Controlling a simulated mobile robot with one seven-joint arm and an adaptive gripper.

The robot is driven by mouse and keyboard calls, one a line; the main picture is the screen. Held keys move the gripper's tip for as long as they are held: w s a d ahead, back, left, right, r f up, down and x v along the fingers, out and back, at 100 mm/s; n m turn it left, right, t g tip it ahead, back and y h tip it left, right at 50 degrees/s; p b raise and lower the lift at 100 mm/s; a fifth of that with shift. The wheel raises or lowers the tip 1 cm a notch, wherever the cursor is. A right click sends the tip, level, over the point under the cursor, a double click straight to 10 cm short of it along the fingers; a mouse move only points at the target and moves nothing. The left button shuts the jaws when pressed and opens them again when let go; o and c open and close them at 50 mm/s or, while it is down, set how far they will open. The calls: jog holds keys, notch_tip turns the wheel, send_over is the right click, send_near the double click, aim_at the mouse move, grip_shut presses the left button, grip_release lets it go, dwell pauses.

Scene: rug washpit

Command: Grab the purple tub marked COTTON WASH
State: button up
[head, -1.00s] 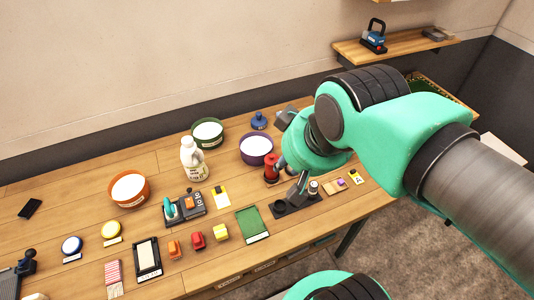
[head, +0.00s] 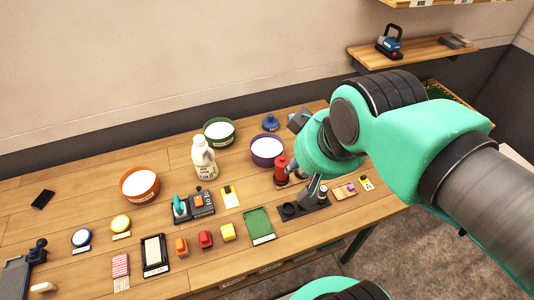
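A purple tub (head: 266,153) with white contents stands upright toward the back right of the wooden table, its label not readable from here. My gripper (head: 296,178) hangs over the table to the right of and nearer than the tub, partly hidden by my own green wrist. Its grey fingers show only in part, close to a red bottle-like thing (head: 281,168). I cannot tell whether the fingers touch it or whether they are open.
A green tub (head: 219,133) and a white jug (head: 204,160) stand left of the purple tub. A blue knobbed object (head: 271,123) is behind it. A dark holder (head: 303,206) lies in front. An orange tub (head: 139,186) is farther left. Bare table lies at the back left.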

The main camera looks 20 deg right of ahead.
jog(key=w+d+f+g+p, duration=0.2)
jog(key=w+d, duration=0.1)
jog(key=w, duration=1)
jog(key=w+d+f+g+p, duration=0.15)
jog(key=w+d, duration=0.25)
jog(key=w, duration=1)
jog(key=w+d+f+g+p, duration=0.1)
jog(key=w+d+f, duration=0.3)
jog(key=w+f, duration=0.4)
jog(key=w+d+f+g+p, duration=0.1)
jog(key=w+d+f+p, duration=0.2)
jog(key=f, duration=1.2)
jog(key=w+d, duration=0.2)
jog(key=w, duration=0.2)
jog(key=shift+w+d+f+n+y, duration=0.2)
jog(key=shift+w+n+y, duration=0.1)
jog(key=shift+w+y, duration=0.1)
notch_tip(320, 180, down, 8)
jog(key=shift+a, duration=0.3)
jog(key=shift+f, duration=0.15)
